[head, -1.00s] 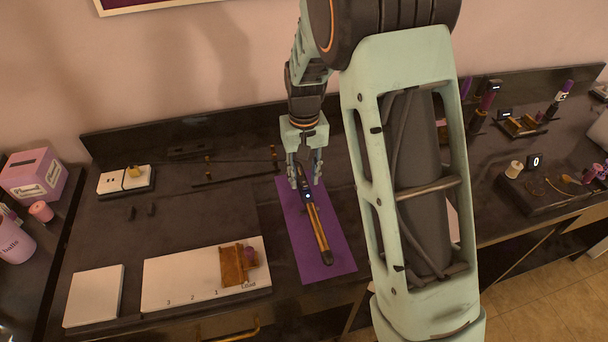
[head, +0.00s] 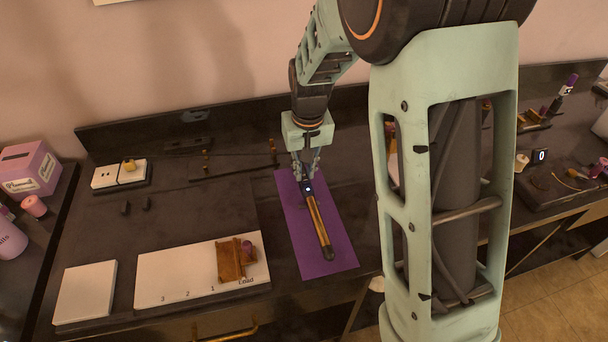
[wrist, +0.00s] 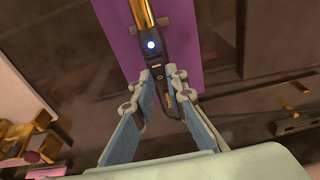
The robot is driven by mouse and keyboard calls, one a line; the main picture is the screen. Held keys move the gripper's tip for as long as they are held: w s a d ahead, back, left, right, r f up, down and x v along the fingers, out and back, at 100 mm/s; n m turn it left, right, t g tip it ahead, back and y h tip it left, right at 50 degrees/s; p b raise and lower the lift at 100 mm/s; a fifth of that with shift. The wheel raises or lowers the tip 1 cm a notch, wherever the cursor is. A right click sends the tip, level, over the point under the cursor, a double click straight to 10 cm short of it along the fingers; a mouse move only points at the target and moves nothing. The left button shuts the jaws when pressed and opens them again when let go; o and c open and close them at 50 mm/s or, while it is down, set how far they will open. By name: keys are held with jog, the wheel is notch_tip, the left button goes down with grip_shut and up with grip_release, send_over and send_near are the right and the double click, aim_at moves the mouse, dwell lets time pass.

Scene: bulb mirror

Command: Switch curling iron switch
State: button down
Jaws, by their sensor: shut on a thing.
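The curling iron (head: 318,222) lies along the purple mat (head: 294,232), with a gold barrel towards the front and a black handle towards the back. A round light on its handle glows bluish white; it also shows in the wrist view (wrist: 151,45). My gripper (head: 306,176) is low over the back end of the mat. In the wrist view my gripper (wrist: 165,85) has its fingers shut on the black handle of the curling iron (wrist: 160,70), just behind the light. Part of the handle is hidden between the fingers.
A white outlet plate (head: 117,174) and a pink box (head: 29,170) are further left. Bottles and a small display (head: 540,156) stand on the right.

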aim_at(307, 188)
jog(key=b, duration=0.1)
jog(key=t+b, duration=0.1)
jog(key=shift+s+f+t+b, duration=0.25)
jog(key=shift+t+b, duration=0.05)
jog(key=shift+b, duration=0.1)
jog(key=shift+r+b, duration=0.15)
jog(key=shift+b, duration=0.15)
jog(key=shift+r+t, duration=0.1)
jog(key=shift+t, duration=0.2)
jog(key=c, duration=1.9)
grip_release()
jog(key=shift+c, duration=0.2)
jog(key=shift+r, duration=0.1)
jog(key=v, duration=0.7)
jog(key=shift+d, duration=0.2)
jog(key=shift+s+r, duration=0.1)
jog(key=shift+r, duration=0.05)
